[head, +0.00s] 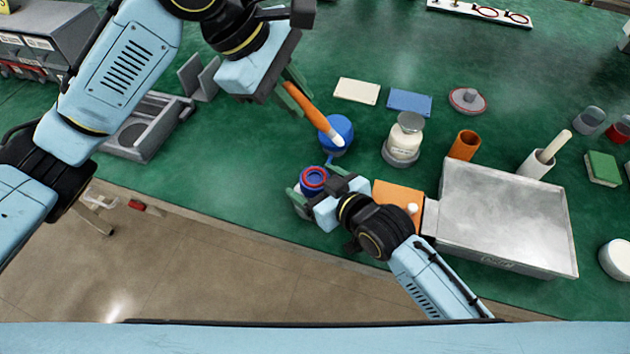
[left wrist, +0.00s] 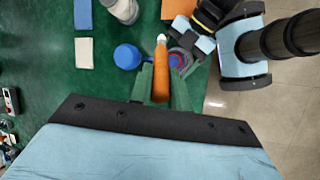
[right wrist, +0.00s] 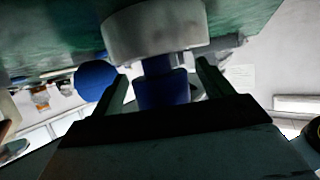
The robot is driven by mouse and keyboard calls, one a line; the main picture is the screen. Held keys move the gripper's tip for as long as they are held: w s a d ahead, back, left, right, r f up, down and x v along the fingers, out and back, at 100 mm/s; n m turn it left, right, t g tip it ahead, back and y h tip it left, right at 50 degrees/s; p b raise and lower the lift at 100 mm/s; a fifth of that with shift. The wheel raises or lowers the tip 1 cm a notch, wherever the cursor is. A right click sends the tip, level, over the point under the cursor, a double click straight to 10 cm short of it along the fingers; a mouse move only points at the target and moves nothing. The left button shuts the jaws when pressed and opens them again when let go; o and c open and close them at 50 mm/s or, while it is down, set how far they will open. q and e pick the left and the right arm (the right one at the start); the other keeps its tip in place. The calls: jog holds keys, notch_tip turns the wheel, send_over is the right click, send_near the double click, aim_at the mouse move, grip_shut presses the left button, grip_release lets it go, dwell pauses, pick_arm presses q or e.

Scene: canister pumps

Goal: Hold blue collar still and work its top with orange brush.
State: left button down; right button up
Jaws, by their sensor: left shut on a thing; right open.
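The blue collar (head: 313,175), with a red ring in its top, sits on a pale canister near the table's front edge. In the right wrist view the collar (right wrist: 163,88) stands between the fingers of my right gripper (right wrist: 163,88), which is open, with gaps at the sides. My left gripper (head: 292,98) is shut on the orange brush (head: 308,108) and holds it tilted in the air. The brush's pale tip points down toward the blue round object (head: 333,125) behind the collar. In the left wrist view the brush (left wrist: 160,75) shows between the fingers, its tip apart from the collar (left wrist: 180,60).
A white jar with a grey lid (head: 404,140), an orange cup (head: 464,145) and a metal tray (head: 508,220) stand to the right. An orange block (head: 392,196) lies beside my right wrist. A grey holder (head: 146,130) is at left.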

jog(key=shift+a, duration=0.1)
jog(key=c, duration=1.1)
jog(key=shift+o, duration=0.2)
dwell(0.3)
